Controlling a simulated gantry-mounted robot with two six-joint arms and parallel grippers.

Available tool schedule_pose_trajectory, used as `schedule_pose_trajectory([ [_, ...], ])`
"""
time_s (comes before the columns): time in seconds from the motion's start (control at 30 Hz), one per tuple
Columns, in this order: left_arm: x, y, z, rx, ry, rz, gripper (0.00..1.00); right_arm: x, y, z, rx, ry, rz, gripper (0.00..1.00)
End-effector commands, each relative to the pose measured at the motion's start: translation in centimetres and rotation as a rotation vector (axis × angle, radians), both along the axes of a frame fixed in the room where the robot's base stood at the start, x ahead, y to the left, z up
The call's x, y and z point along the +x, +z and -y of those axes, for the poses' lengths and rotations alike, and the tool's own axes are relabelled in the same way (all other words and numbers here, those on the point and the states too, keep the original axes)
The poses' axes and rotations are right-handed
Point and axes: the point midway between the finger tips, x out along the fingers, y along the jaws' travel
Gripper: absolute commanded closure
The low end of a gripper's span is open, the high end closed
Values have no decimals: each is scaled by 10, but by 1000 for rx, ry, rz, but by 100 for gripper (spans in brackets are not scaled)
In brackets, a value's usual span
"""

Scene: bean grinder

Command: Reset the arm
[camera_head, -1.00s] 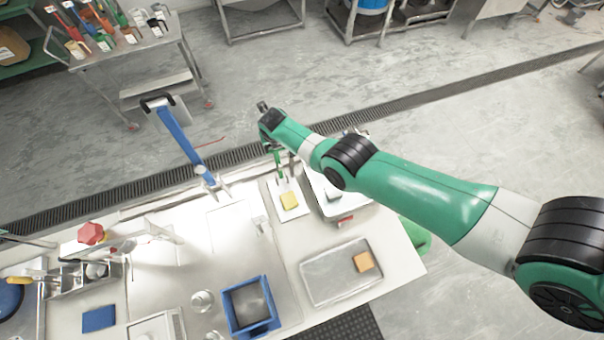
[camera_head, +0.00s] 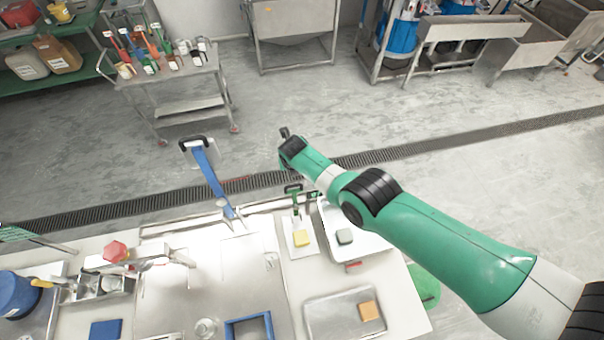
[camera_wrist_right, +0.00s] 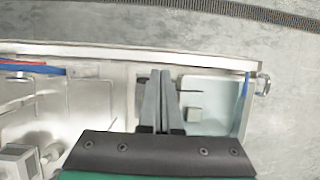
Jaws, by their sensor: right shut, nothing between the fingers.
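My right arm (camera_head: 440,225), green with black joints, reaches in from the right in the head view. Its gripper end (camera_head: 285,133) shows beyond the far edge of the table in the picture, and its fingers are hard to make out there. In the right wrist view the two grey fingers (camera_wrist_right: 160,76) are together, shut and empty. They appear over the table, beside a white tray (camera_wrist_right: 218,95) with a small greenish block (camera_wrist_right: 195,114). My left gripper is not in view.
A tool cart (camera_head: 185,88) stands behind on open floor.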

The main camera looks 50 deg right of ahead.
Motion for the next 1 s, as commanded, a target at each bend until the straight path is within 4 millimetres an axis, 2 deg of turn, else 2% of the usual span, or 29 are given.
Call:
schedule_pose_trajectory([
  [0.2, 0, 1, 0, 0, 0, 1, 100, 7, 13, -3, 0, 10, 0, 100],
  [0.73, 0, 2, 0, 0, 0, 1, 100, 7, 14, -3, 1, 10, 1, 100],
  [0.87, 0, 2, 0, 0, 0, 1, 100, 7, 8, -19, 3, 37, -11, 100],
  [0.93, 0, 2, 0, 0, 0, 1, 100, 22, 16, -35, -6, 68, 36, 100],
  [1.0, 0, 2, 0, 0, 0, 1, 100, 50, 43, -46, -15, 89, 135, 100],
])
